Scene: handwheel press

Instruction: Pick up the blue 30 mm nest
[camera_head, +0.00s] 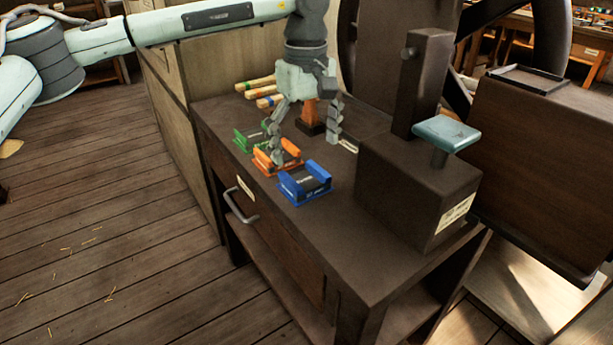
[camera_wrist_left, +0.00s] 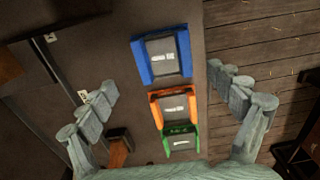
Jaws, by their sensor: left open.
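The blue nest (camera_head: 305,185) lies on the dark bench top, nearest the front of a row of three nests. It also shows in the left wrist view (camera_wrist_left: 144,65), at the top of the row. My left gripper (camera_head: 306,148) is open and empty above the bench, behind the blue nest and over the area by the orange nest. In the left wrist view its fingers (camera_wrist_left: 168,105) are spread wide, with the orange and green nests between them and the blue nest farther ahead. My right gripper is in neither view.
The orange nest (camera_head: 265,161) and green nest (camera_head: 238,141) lie behind the blue one. Several coloured rods (camera_head: 262,91) and an orange-and-dark object (camera_head: 309,118) are farther back. The press block (camera_head: 388,195) with its upright column stands to the right. A drawer handle (camera_head: 240,208) juts from the front.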

